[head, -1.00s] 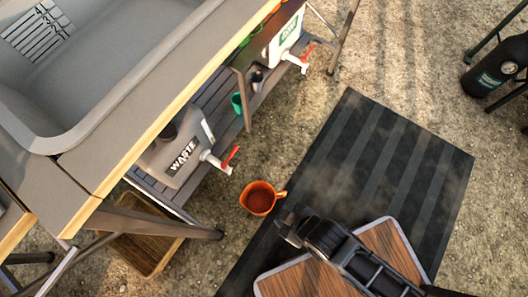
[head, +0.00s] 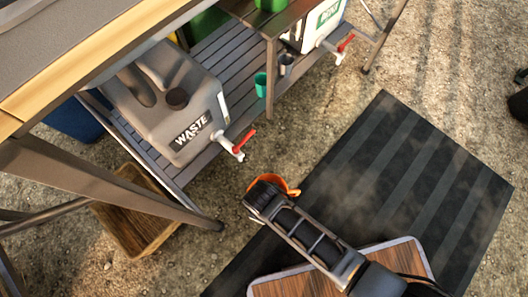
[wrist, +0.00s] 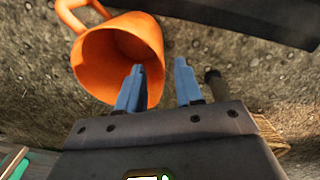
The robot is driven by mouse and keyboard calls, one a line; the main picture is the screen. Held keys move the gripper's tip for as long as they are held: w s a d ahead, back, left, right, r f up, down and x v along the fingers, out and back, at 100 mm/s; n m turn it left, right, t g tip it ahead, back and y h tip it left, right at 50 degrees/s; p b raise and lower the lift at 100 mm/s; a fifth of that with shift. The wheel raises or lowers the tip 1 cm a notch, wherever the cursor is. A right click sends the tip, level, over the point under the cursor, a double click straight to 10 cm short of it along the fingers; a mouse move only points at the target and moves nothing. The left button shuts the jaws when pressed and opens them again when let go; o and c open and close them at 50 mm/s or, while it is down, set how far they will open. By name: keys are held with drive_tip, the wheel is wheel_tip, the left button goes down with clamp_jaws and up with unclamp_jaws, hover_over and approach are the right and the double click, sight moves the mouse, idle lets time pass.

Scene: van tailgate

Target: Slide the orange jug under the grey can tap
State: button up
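The orange jug (head: 269,179) is on the gravel in front of the shelf, mostly hidden by my arm in the head view. In the wrist view the jug (wrist: 100,62) shows its open mouth, with its handle at upper left. My gripper (wrist: 159,66) is open; its left blue finger overlaps the jug's mouth and the right finger is outside the rim. I cannot tell whether either touches it. The grey can (head: 150,90), marked WASTE, lies on the slatted shelf. Its white tap (head: 230,146) with a red lever overhangs the shelf edge, up and left of the jug.
A table leg (head: 120,185) crosses at left, by a wooden crate (head: 135,225). A dark striped mat (head: 400,170) lies right of the jug. A green cup (head: 261,85) and a white can (head: 318,25) with a tap are farther along the shelf. Gravel lies between jug and shelf.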

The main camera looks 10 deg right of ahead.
wheel_tip(320, 180, down, 8)
drive_tip(key=b, duration=0.4)
drive_tip(key=shift+w+d+r, duration=0.15)
drive_tip(key=shift+r, duration=0.05)
drive_tip(key=shift+c, duration=0.4)
clamp_jaws()
